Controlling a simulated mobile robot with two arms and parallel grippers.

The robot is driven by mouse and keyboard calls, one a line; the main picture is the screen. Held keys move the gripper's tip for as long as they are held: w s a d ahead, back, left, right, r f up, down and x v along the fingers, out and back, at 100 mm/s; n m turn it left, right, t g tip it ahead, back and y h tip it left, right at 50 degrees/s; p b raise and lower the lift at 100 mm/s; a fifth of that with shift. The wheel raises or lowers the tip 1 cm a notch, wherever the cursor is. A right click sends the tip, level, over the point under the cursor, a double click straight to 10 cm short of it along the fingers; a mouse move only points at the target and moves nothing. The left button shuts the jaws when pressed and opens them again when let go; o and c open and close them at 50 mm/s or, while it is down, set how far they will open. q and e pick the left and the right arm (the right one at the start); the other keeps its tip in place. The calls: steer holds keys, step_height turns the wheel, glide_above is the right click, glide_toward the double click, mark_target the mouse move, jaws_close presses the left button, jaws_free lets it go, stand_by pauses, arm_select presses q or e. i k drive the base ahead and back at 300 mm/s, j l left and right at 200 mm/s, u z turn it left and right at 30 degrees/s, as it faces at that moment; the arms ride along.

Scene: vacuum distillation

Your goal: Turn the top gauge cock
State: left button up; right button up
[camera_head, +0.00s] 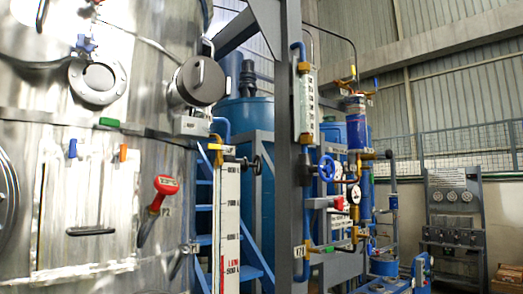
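Two upright gauges are in view, and I cannot tell which one the task means. The front white scale gauge (229,225) stands beside the steel tank, with a yellow fitting (221,148) and a dark handwheel (256,165) at its top. The second, narrower gauge (306,105) is fixed by a grey post, with a small orange-yellow cock (304,67) at its top and another brass fitting (303,250) lower down the post. Neither of my grippers shows in this view.
The large steel tank (115,190) fills the left, with a red-headed instrument (164,186) sticking out. A grey post (284,130) stands mid-view. Blue stairs (256,255) and a blue vessel (250,115) are behind. A grey gauge panel (453,215) stands at right.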

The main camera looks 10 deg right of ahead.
mark_target(214, 146)
steer(key=i+l+u, duration=0.1)
steer(key=l, duration=0.35)
steer(key=i+l+u, duration=0.15)
steer(key=l, duration=0.35)
steer(key=i+l+u, duration=0.1)
steer(key=l, duration=0.4)
steer(key=i+l+u, duration=0.15)
steer(key=l, duration=0.35)
